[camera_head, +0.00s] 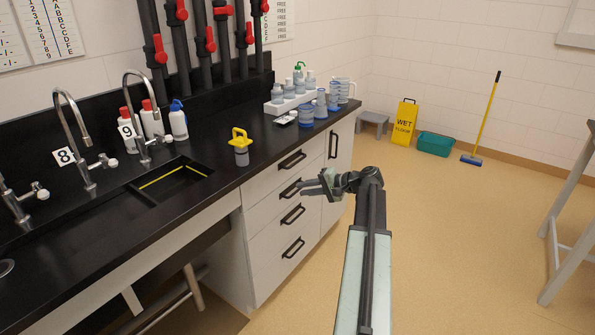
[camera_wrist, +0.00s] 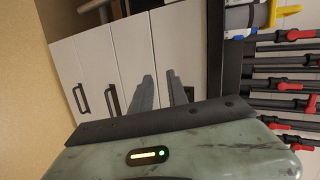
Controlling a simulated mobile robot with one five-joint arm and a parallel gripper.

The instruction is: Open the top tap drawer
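The top drawer (camera_head: 272,178) is a white front just under the black counter, flush and shut, with a dark bar handle (camera_head: 292,160). My gripper (camera_head: 305,189) is in front of the drawer stack, overlapping the second handle down in the head view; whether it touches is unclear. In the wrist view, which is turned sideways with the counter to the right, the two dark fingers (camera_wrist: 161,92) stand apart with nothing between them. The top drawer front (camera_wrist: 181,38) lies beyond the right finger there. Its handle is mostly hidden by that finger.
Lower drawers have similar handles (camera_head: 293,215). The black counter (camera_head: 222,200) holds a sink (camera_head: 170,182), a yellow-topped container (camera_head: 240,150), bottles (camera_head: 178,122) and a tray of labware (camera_head: 290,103). The floor (camera_head: 440,230) right of my arm is clear.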

